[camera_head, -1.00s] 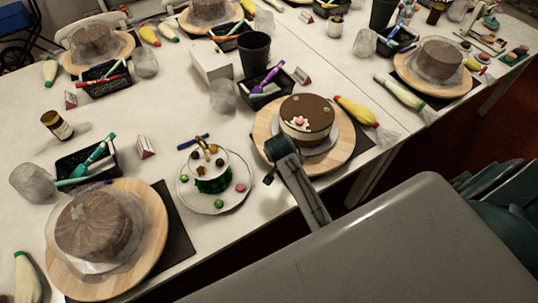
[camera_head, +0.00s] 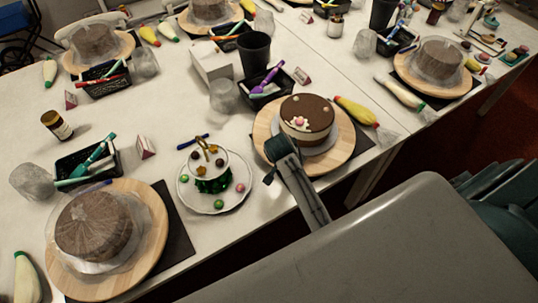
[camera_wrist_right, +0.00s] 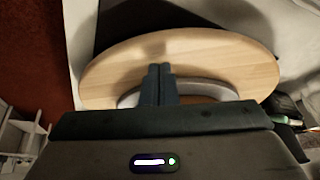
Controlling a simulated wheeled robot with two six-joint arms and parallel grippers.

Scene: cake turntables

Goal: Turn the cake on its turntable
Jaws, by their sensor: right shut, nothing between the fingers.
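The decorated cake (camera_head: 318,110) has a brown top, a pale side and a pink flower with white decoration. It stands upright on a silvery board on a round wooden turntable (camera_head: 342,150). My right gripper (camera_head: 270,160) is at the turntable's left front edge, beside the cake. In the right wrist view its shut, empty fingers (camera_wrist_right: 158,70) are over the wooden turntable (camera_wrist_right: 230,55), close to the silvery board's rim (camera_wrist_right: 205,86). I cannot tell whether the fingertips touch the wood. My left gripper is not in view.
A plate (camera_head: 232,203) with a small tiered stand and sweets lies left of my gripper. A black basket (camera_head: 268,97) with pens is behind the turntable, and a yellow piping bag (camera_head: 356,111) is to its right. A covered cake (camera_head: 92,225) stands front left.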

